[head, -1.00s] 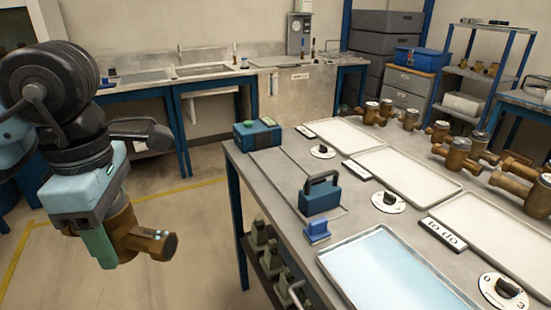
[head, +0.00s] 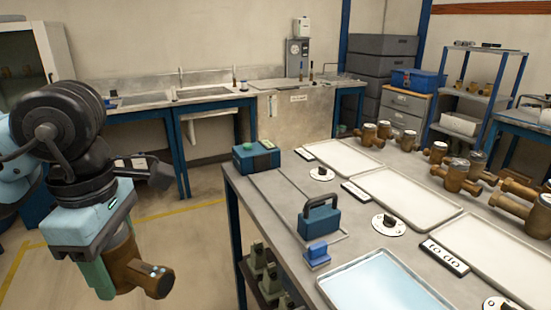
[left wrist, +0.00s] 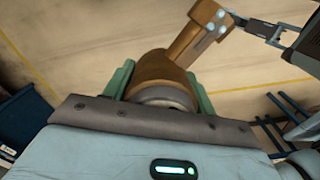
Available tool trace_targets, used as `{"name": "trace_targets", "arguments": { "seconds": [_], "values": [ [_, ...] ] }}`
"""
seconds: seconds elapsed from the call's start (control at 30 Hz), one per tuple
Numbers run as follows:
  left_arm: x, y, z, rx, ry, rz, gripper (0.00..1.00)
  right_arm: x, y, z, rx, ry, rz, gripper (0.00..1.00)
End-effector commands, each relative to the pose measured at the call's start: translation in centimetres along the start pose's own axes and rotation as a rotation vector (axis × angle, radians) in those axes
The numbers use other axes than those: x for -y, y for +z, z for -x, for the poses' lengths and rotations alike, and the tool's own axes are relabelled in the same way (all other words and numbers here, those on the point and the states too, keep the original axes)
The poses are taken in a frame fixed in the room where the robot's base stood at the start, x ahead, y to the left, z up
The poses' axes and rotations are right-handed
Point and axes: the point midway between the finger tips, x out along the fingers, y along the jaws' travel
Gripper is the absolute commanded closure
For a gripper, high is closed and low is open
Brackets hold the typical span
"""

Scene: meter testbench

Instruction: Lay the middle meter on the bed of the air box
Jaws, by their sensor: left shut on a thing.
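My left gripper (head: 108,268) is shut on a brown brass meter (head: 146,278) and holds it in the air left of the worktable, above the floor. In the left wrist view the meter (left wrist: 165,72) sits between the two green fingers, with its pipe end pointing up and right. The meter is tilted. At the back wall stands a grey box-like bench section (head: 298,116) with a small label too small to read and a gauge unit (head: 297,58) on top; I cannot tell whether it is the air box.
The worktable (head: 262,206) on the right holds white trays (head: 410,193), a bluish tray (head: 375,285), a blue carry case (head: 318,220), a green-topped blue box (head: 256,157) and several brass meters (head: 455,175). Sinks (head: 203,93) line the back wall. Open floor (head: 180,225) lies between.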

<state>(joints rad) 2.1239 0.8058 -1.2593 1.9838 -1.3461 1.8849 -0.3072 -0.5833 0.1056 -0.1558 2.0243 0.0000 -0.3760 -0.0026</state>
Motion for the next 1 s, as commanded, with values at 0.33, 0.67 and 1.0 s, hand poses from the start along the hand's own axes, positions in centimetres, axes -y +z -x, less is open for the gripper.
{"name": "trace_targets", "arguments": {
  "seconds": [0.33,0.67,1.0],
  "values": [
    [-1.1,0.0,-3.9,0.005,-0.002,-0.407,0.91,0.0,0.0,0.0,0.001,0.000,0.000,0.64],
    [-1.9,-0.1,-7.7,0.005,-0.002,-0.806,0.91,0.0,0.1,0.0,0.001,0.000,0.000,0.64],
    [-2.3,-0.3,-11.7,0.003,-0.001,-1.221,0.91,0.0,0.1,0.0,0.002,0.000,0.000,0.64]
  ]
}}
